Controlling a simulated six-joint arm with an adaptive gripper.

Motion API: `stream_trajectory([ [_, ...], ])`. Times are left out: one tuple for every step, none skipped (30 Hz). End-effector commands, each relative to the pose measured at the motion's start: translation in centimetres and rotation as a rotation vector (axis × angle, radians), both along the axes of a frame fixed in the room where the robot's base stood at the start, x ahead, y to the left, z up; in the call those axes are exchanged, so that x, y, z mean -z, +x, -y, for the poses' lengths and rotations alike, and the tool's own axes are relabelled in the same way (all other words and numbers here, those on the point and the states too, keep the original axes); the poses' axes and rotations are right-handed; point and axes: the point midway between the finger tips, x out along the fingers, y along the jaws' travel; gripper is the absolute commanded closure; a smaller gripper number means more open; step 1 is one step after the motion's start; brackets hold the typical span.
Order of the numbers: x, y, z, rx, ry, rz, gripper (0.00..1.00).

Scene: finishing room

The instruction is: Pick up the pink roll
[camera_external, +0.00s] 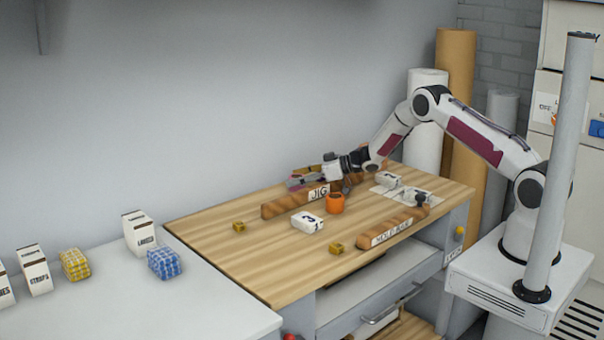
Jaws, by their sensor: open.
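My gripper (298,180) is over the back middle of the wooden workbench (215,250), pointing left. It is open, just above or beside the back of the bar marked JIG (283,204); the exact gap cannot be told. A small pinkish-red patch shows at the fingers. I cannot tell whether it is the pink roll or part of the gripper. No other pink roll can be made out on the bench.
An orange cup (335,203) and a white numbered block (307,222) stand close in front of the JIG bar. A second labelled brown bar (393,228) lies near the front edge. Small yellow blocks (238,227) lie about. The bench's left end is clear.

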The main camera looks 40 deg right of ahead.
Motion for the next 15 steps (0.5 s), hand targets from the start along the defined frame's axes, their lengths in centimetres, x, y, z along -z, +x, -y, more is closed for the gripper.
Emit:
stream_trajectory([
  [-0.01, 0.0, 0.0, 0.0, 0.0, 0.0, 0.4],
  [-0.01, 0.0, 0.01, 0.0, 0.0, 0.0, 0.4],
  [-0.02, -0.01, 0.02, 0.0, 0.0, 0.0, 0.4],
  [-0.02, -0.01, 0.02, 0.0, 0.0, 0.0, 0.4],
  [-0.02, -0.01, 0.02, 0.0, 0.0, 0.0, 0.4],
  [-0.02, -0.01, 0.02, 0.0, 0.0, 0.0, 0.42],
  [-0.02, -0.01, 0.02, 0.0, 0.0, 0.0, 0.5],
  [-0.02, -0.01, 0.02, 0.0, 0.0, 0.0, 0.58],
  [-0.02, -0.01, 0.02, 0.0, 0.0, 0.0, 0.68],
  [-0.02, -0.02, 0.02, 0.0, 0.0, 0.0, 0.76],
  [-0.02, -0.02, 0.02, 0.0, 0.0, 0.0, 0.83],
  [-0.02, -0.02, 0.02, 0.0, 0.0, 0.0, 0.83],
  [-0.02, -0.01, 0.02, 0.0, 0.0, 0.0, 0.83],
  [-0.07, 0.0, 0.01, 0.0, 0.001, 0.001, 0.83],
  [-0.06, 0.0, 0.01, 0.0, 0.001, 0.001, 0.83],
])
